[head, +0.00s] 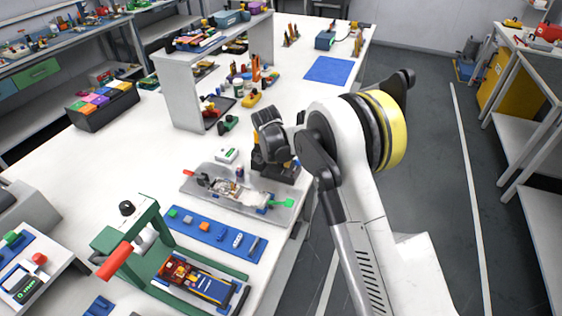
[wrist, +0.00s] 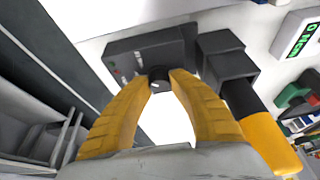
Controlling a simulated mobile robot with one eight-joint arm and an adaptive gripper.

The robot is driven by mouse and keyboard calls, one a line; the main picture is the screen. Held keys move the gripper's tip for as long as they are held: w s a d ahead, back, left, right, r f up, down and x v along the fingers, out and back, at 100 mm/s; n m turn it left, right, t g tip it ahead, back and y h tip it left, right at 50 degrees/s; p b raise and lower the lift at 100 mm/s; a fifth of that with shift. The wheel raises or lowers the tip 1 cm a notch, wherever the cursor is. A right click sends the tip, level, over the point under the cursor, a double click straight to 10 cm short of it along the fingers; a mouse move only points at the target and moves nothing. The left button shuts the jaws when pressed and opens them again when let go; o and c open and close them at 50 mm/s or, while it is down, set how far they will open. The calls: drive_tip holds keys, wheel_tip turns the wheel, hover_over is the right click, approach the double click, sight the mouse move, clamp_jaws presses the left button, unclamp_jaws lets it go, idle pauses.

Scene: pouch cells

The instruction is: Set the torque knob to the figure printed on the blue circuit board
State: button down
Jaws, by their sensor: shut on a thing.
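In the wrist view, my gripper (wrist: 161,80) has its two yellow fingers closed on a small black knob (wrist: 159,74) with a pale mark on its face. The knob sits on the side of a dark box (wrist: 125,62). The box also shows in the head view (head: 284,172), below my wrist, where my fingertips and the knob are hidden. No readable scale shows around the knob. A blue board (head: 213,287) with red and orange parts lies in the green fixture at the front; I cannot tell whether it is the circuit board, and no figure on it is readable.
A dark holder with a yellow-handled tool (wrist: 270,145) stands close to the right finger. A white meter (wrist: 300,38) with green digits is beyond it. A grey tray (head: 205,198) and a blue parts mat (head: 190,224) lie in front of the box. The table's right edge is close.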

drive_tip(key=shift+m, duration=0.3)
idle(0.4)
drive_tip(key=c, duration=1.2)
unclamp_jaws()
drive_tip(key=shift+f, duration=0.1)
drive_tip(key=shift+o, duration=0.2)
drive_tip(key=v, duration=1.2)
drive_tip(key=shift+w+a, duration=0.1)
drive_tip(key=shift+a, duration=0.1)
